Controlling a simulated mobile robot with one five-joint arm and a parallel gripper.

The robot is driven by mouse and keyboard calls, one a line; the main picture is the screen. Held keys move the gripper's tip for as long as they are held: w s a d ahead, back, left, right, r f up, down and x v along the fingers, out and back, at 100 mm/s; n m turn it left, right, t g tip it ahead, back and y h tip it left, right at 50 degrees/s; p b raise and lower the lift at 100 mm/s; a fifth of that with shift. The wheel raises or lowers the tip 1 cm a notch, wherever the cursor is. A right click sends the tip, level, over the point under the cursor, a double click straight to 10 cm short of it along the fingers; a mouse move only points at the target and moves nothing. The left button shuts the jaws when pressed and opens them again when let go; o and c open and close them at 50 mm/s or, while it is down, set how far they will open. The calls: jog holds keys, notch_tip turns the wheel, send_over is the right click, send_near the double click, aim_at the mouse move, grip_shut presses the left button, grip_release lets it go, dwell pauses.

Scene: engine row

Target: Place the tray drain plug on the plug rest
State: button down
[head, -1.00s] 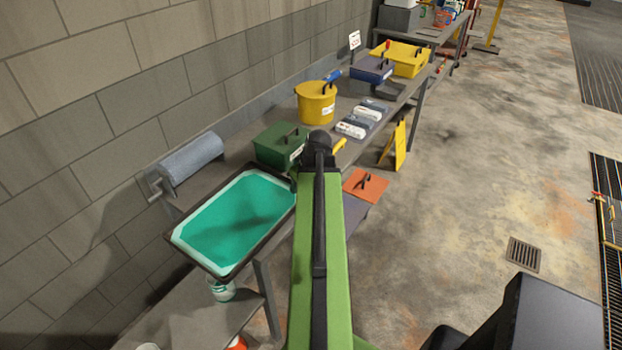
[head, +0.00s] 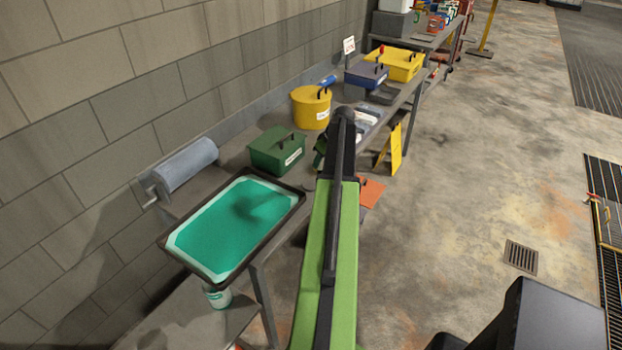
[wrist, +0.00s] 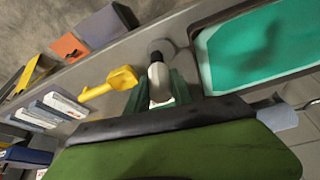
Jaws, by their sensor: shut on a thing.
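My gripper (wrist: 159,88), with green fingers, is shut on a pale grey-white piece, seemingly the tray drain plug (wrist: 158,74), in the wrist view. A dark band shows at the piece's far end. A grey round disc (wrist: 160,47) shows just beyond that end; it may be the plug rest, and I cannot tell whether they touch. The black-rimmed tray (head: 174,256) with teal liquid is left of my arm in the head view, and at the right in the wrist view (wrist: 198,66). In the head view my arm hides the plug and most of my gripper (head: 320,150).
A yellow scoop-like tool (wrist: 112,82) lies close beside my gripper in the wrist view. A green box (head: 277,152), yellow pot (head: 311,107) and blue box (head: 366,74) stand along the bench. A paper roll (head: 187,165) is by the wall. Open floor lies right.

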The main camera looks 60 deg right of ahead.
jog(key=b+x, duration=0.2)
jog(key=w+b+x, duration=0.1)
jog(key=b+x, duration=0.1)
jog(key=x, duration=0.1)
jog(key=b+x, duration=0.2)
jog(key=x, duration=0.1)
jog(key=shift+w+a, duration=0.2)
jog(key=shift+w, duration=0.15)
jog(key=c, duration=1.1)
grip_release()
jog(key=shift+r, duration=0.15)
jog(key=shift+r, duration=0.1)
jog(key=shift+r+p, duration=0.2)
jog(key=shift+p, duration=0.15)
jog(key=p+v, duration=1.1)
jog(key=v, duration=0.1)
jog(key=shift+f, duration=0.15)
